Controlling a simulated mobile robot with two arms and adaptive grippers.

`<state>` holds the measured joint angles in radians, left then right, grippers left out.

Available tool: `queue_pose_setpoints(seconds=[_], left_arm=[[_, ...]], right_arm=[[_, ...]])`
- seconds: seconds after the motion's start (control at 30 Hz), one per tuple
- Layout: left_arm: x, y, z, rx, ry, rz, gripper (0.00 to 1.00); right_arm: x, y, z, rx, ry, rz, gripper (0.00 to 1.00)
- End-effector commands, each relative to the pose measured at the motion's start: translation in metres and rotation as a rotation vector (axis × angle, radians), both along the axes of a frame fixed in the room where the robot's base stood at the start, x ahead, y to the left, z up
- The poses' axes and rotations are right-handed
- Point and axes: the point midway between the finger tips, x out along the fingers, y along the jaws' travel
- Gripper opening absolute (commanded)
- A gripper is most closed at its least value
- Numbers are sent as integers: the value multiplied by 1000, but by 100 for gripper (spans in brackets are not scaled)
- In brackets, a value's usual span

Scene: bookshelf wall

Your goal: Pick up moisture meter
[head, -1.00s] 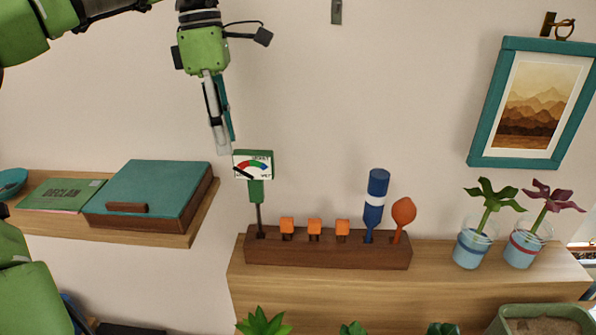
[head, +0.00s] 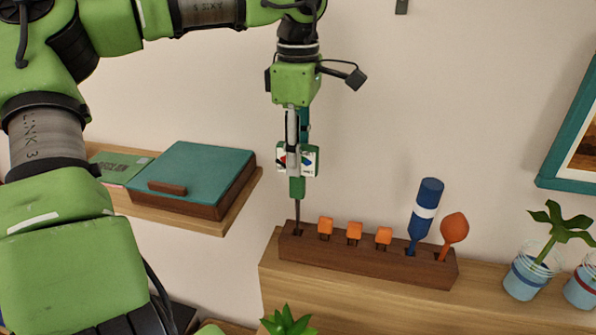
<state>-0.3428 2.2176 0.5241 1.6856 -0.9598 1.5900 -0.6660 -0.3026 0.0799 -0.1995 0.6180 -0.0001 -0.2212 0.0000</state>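The moisture meter (head: 311,160) has a white dial face, a green body and a thin dark probe. It stands upright with its probe in the left end of the dark wooden holder (head: 370,265). My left gripper (head: 297,163) points down at the meter's head. One pale finger crosses in front of the dial and hides its middle; the other finger, teal, shows partly behind it and its tip is hidden by the meter. I see the fingers nearly edge-on, so whether they grip the meter is unclear. My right gripper is not in view.
The holder also carries several orange-topped pieces (head: 354,234), a blue tool (head: 424,214) and an orange tool (head: 454,229). It stands on a wooden shelf (head: 273,268). Potted plants (head: 525,275) stand at right. A teal-lidded box (head: 205,168) sits on the left shelf.

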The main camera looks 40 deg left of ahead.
Motion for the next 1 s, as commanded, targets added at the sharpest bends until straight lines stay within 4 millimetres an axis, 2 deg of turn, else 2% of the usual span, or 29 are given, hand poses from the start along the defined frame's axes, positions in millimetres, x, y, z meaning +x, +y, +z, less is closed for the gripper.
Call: queue_pose_setpoints(seconds=[0.23,0.4,0.67,0.8,1.0], left_arm=[[-6,-3,-29,-2,7,-2,35],[-5,-3,-49,-2,2,1,35],[-4,-3,-52,0,0,1,35],[-4,-3,-52,0,0,1,0],[-4,-3,-52,0,0,0,0]], right_arm=[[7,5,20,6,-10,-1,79],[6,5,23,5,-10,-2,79],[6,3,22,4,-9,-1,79],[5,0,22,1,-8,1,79],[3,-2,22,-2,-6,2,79]])
